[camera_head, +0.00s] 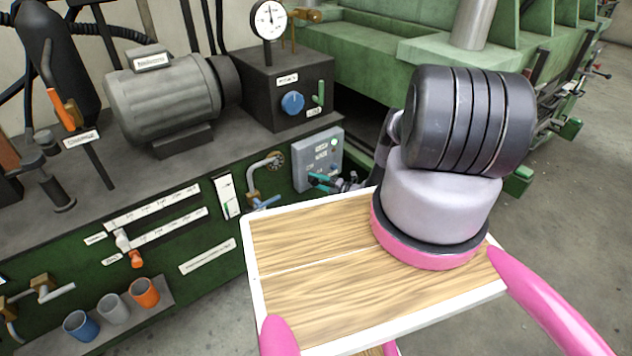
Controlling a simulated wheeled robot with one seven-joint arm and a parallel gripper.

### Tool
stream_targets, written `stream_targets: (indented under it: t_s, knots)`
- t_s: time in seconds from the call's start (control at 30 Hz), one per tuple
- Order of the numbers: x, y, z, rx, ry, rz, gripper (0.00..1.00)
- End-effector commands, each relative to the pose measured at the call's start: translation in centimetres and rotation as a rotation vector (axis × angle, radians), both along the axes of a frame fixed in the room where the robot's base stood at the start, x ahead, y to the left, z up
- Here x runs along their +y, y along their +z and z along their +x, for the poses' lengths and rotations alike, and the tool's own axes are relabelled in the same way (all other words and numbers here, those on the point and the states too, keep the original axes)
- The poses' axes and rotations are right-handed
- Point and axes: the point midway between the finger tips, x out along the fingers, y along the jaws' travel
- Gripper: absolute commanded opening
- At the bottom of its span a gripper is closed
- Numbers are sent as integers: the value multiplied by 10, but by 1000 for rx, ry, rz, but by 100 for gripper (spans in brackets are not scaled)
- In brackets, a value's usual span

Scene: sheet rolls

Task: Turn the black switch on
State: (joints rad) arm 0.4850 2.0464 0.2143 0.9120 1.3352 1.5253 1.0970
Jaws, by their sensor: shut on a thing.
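A grey control box (318,160) with small labels and small controls is fixed to the front of the green machine. My gripper (336,184) is at the lower edge of this box, small in the view and partly behind my arm and tray. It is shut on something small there. Teal and dark parts show at its tip, and I cannot tell which are fingers and which is the held thing. I cannot make out the black switch clearly, so its position does not show.
A dark box with a blue knob (292,103) and a gauge (269,18) stands above, beside a grey motor (165,95). A bent pipe valve (264,172) is just left of the control box. Blue, grey and orange cups (114,308) are at lower left. Floor is free at right.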

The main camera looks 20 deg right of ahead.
Motion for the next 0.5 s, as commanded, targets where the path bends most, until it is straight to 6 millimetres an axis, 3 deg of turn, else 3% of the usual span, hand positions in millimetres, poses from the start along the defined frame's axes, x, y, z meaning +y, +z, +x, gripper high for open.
stream_targets:
  t_s: [0.5]
  knots:
    - [-2, 0, 1, 17, -4, 49, 6]
